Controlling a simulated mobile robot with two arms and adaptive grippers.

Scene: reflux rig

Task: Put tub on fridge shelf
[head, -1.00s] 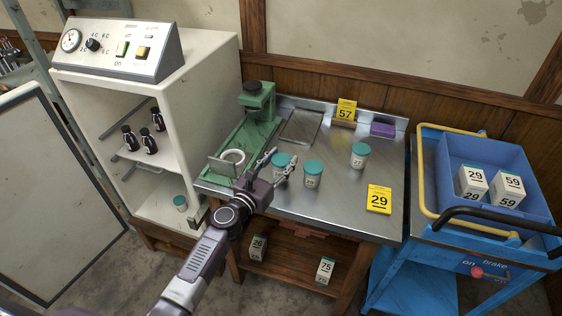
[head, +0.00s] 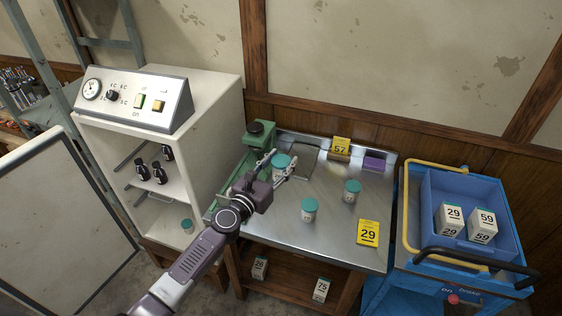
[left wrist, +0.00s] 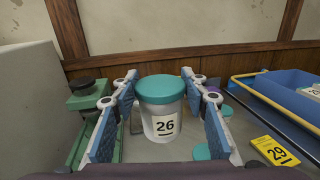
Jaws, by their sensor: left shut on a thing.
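A white tub with a teal lid (head: 281,165) is between the fingers of my left gripper (head: 281,168). In the left wrist view this tub (left wrist: 161,108) is upright and its label reads 26. The fingers (left wrist: 160,110) are shut on its two sides. It appears held above the steel bench, near the green stand. The white fridge (head: 210,120) stands to the left with its door (head: 60,225) open. Dark bottles (head: 158,172) stand on its upper shelf, and another teal-lidded tub (head: 187,226) stands lower inside. My right gripper is not in view.
Two more tubs (head: 309,210) (head: 352,190) stand on the steel bench (head: 285,231). Yellow sign 29 (head: 368,233) lies at the bench's right. A blue cart (head: 415,205) with white boxes stands further right.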

